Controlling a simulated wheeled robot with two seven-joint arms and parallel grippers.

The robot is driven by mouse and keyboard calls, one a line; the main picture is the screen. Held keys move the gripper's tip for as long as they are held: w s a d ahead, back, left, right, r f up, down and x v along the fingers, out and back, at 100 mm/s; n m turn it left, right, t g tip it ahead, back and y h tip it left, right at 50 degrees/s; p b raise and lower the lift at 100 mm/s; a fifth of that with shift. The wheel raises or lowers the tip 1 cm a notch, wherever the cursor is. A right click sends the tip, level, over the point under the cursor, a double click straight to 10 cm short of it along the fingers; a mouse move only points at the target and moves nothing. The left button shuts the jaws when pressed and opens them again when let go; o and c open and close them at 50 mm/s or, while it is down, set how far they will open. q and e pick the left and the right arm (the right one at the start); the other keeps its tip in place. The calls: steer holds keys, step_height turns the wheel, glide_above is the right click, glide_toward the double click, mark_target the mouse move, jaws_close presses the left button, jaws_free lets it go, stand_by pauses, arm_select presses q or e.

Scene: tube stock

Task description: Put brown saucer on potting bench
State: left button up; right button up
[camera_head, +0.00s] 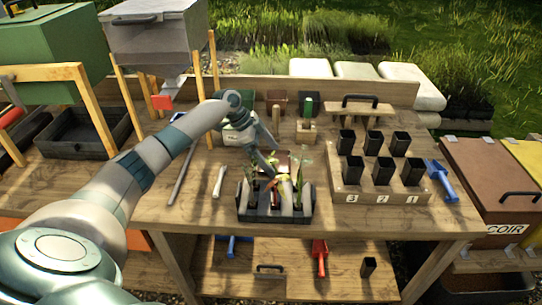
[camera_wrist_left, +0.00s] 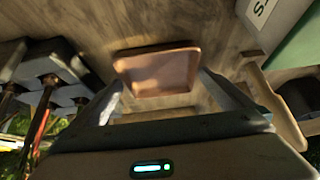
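The brown saucer (camera_wrist_left: 158,72) is a shallow, square-cornered dish in the left wrist view. It appears between the tips of my left gripper (camera_wrist_left: 160,88), with the wooden potting bench (camera_wrist_left: 110,35) behind it. The two fingers are spread wide, one near each side of the saucer; I cannot tell whether they touch it. In the head view my left gripper (camera_head: 266,150) is low over the middle of the potting bench (camera_head: 160,212), just behind a dark plant tray (camera_head: 275,215). The saucer is mostly hidden there by the gripper and plants. My right gripper is out of view.
A pot rack (camera_head: 350,193) with several black pots stands right of the plant tray, with a blue scoop (camera_head: 440,180) beside it. A green-and-white box (camera_head: 240,130) is behind the gripper. Grey and light rods lie to the left. The bench's front left is clear.

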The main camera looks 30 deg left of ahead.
arm_select(q)
steer(key=shift+b+v, duration=0.3)
steer(key=shift+v, duration=0.6)
steer(key=b+v, duration=0.1)
steer(key=v, duration=0.3)
steer(key=b+v, duration=0.1)
steer(key=v, duration=0.5)
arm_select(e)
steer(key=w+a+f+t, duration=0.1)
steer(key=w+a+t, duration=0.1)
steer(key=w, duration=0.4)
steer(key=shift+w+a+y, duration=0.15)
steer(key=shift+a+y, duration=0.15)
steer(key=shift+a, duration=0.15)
arm_select(q)
steer(key=shift+s, duration=0.1)
